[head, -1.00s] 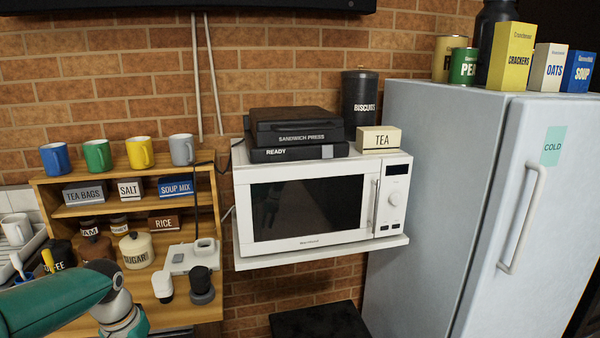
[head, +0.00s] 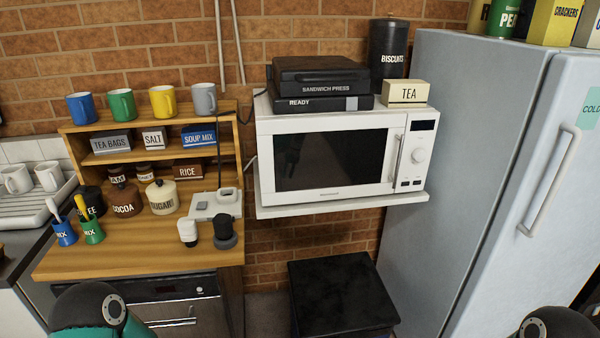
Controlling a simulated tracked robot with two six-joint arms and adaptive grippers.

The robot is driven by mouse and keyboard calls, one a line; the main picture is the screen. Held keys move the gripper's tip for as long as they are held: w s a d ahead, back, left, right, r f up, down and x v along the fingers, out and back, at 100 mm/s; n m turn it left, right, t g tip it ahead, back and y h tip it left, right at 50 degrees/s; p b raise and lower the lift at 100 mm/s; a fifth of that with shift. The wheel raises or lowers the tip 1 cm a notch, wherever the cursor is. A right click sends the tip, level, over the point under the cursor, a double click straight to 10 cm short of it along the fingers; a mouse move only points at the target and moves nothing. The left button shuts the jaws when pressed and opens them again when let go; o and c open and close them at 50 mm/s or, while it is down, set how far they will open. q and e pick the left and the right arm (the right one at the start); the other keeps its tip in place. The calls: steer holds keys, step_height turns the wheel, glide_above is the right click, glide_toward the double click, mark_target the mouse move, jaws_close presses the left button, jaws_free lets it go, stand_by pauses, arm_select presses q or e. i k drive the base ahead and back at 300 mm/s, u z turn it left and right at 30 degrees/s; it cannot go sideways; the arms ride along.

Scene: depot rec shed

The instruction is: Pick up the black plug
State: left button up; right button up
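The black plug (head: 224,232) stands on the wooden worktop near its right edge. A white plug (head: 188,231) is just left of it, a small gap apart. Behind both is a pale grey socket block (head: 215,204). A thin dark cord runs up near the block toward the appliances; I cannot tell which plug it belongs to. Neither of my grippers is in view. Only parts of my arms show at the bottom left and bottom right corners, well away from the plug.
A white microwave (head: 340,154) sits on a wall shelf (head: 340,205) right of the plugs. Jars, including a sugar jar (head: 162,196), and blue and green cups (head: 92,230) stand to the left. The front worktop (head: 140,252) is clear. A black-topped box (head: 342,297) is below.

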mark_target(222, 222)
steer(key=u, duration=0.55)
steer(key=i, duration=0.15)
steer(key=z, duration=2.35)
steer(key=k, duration=1.3)
steer(key=u, duration=1.2)
steer(key=i, duration=1.25)
